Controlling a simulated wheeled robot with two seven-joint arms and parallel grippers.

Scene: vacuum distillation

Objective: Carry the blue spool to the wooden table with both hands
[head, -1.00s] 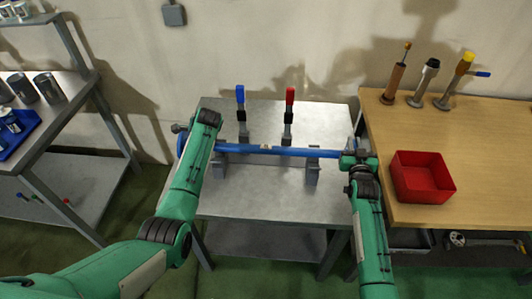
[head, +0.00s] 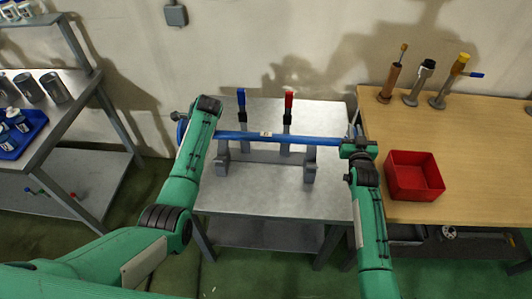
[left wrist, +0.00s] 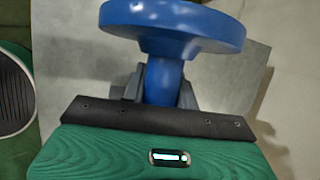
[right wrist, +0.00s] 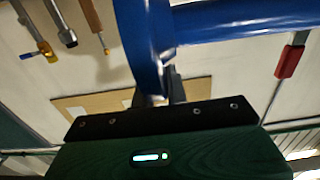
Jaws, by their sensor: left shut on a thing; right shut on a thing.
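The blue spool (head: 270,137) is a long blue bar with a flange at each end, held roughly level above the grey supports on the metal table. My left gripper (head: 181,124) is shut on its left end, largely hidden by my arm; the left wrist view shows the left flange (left wrist: 175,30) just beyond the jaws. My right gripper (head: 356,143) is shut on its right end; the right wrist view shows the blue flange (right wrist: 142,45) close at the fingers. The wooden table (head: 470,128) stands to the right.
Two grey supports (head: 310,168) stand on the metal table (head: 265,200). Behind the bar are a blue-topped tool (head: 241,98) and a red-topped tool (head: 288,100). A red bin (head: 414,176) sits at the wooden table's front left, with several upright tools (head: 412,88) behind.

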